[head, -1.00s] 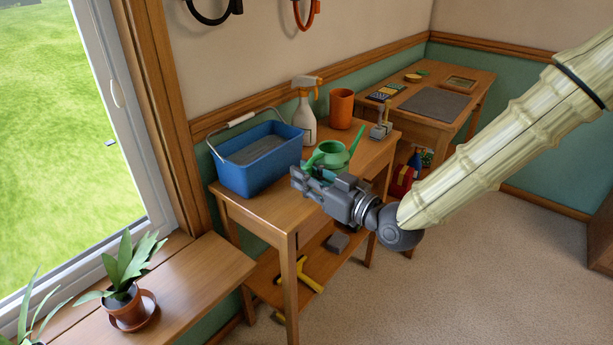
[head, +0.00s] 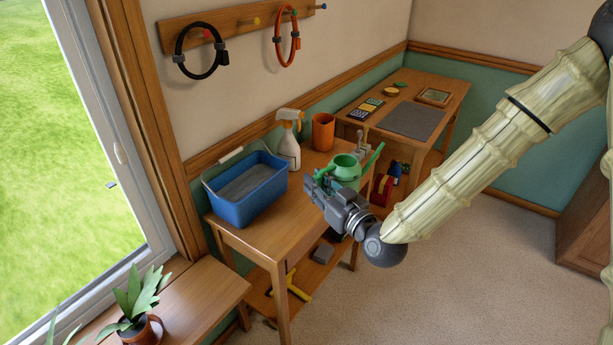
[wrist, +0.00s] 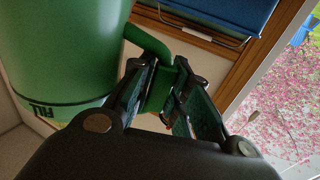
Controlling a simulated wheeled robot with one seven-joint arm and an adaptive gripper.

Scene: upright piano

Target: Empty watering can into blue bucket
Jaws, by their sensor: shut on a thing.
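The green watering can (head: 346,167) is at the right front part of the wooden table in the head view, its spout pointing up and right. My gripper (head: 318,188) is shut on the can's handle. In the wrist view the jaws (wrist: 160,92) pinch the green handle, beside the can's large body (wrist: 60,50), which bears lettering. My gripper hides the can's lower part in the head view, so whether it touches the table is unclear. The blue bucket (head: 262,196) stands upright at the table's left, with a grey surface inside. It also shows at the top of the wrist view (wrist: 232,10).
A spray bottle (head: 288,145) and an orange cup (head: 322,132) stand behind the can. A wooden desk (head: 452,97) is at the back right. Open tabletop lies between bucket and can.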

